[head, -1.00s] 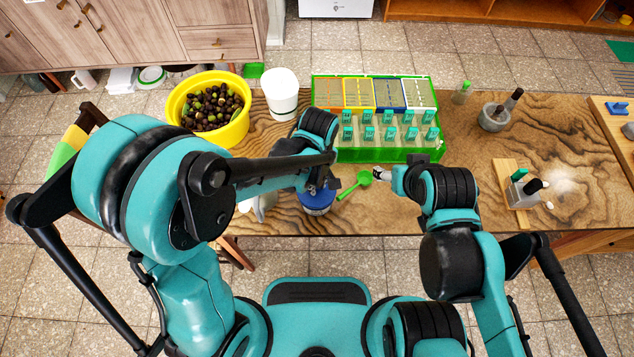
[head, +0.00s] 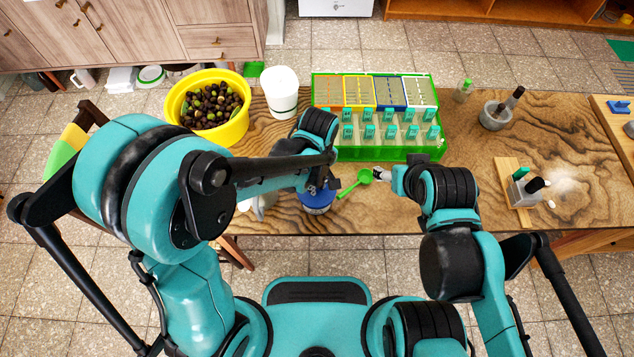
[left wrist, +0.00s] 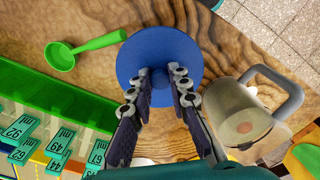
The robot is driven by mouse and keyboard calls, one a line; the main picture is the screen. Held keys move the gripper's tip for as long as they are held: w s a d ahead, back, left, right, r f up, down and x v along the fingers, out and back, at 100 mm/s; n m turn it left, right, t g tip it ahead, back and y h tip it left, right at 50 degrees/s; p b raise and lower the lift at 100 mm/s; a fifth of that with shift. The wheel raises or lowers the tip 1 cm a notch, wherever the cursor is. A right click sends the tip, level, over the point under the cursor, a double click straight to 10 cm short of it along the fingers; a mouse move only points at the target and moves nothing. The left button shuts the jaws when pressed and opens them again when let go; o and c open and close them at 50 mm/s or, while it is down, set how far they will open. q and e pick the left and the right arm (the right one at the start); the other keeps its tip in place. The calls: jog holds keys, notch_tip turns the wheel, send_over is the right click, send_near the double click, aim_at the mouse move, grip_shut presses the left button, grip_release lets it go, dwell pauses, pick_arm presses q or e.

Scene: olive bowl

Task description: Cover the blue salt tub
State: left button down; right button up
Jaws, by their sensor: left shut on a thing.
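A round blue lid (left wrist: 160,50) fills the middle of the left wrist view, with a small knob at its centre. My left gripper (left wrist: 158,80) is shut on that knob from above. In the head view the blue salt tub (head: 317,207) shows under my left gripper (head: 318,186), near the table's front edge. The lid hides the tub's opening, and I cannot tell whether the lid is seated or just above the rim. My right gripper (head: 381,175) is beside the bowl of a green scoop (head: 365,176); its fingers are too small to read.
A grey jug with a handle (left wrist: 238,112) stands close beside the lid. A green rack (head: 385,155) with labelled pieces is behind the tub. A yellow olive bowl (head: 237,128) and white canister (head: 281,92) are at the back left.

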aim_at(318, 186)
pick_arm(q)
jog(key=shift+f, duration=0.15)
jog(key=c, duration=1.3)
grip_release()
jog(key=shift+c, duration=0.2)
notch_tip(318, 186, up, 12)
jog(key=s+a+r+m+t, duration=0.1)
jog(key=s+a+m+t, duration=0.1)
jog(key=a, duration=0.7)
jog(key=s+a+r+m+t, duration=0.2)
jog(key=a+m+t, duration=0.3)
jog(key=a, duration=0.4)
jog(key=shift+s+r+m, duration=0.2)
jog(key=shift+s+m, duration=0.3)
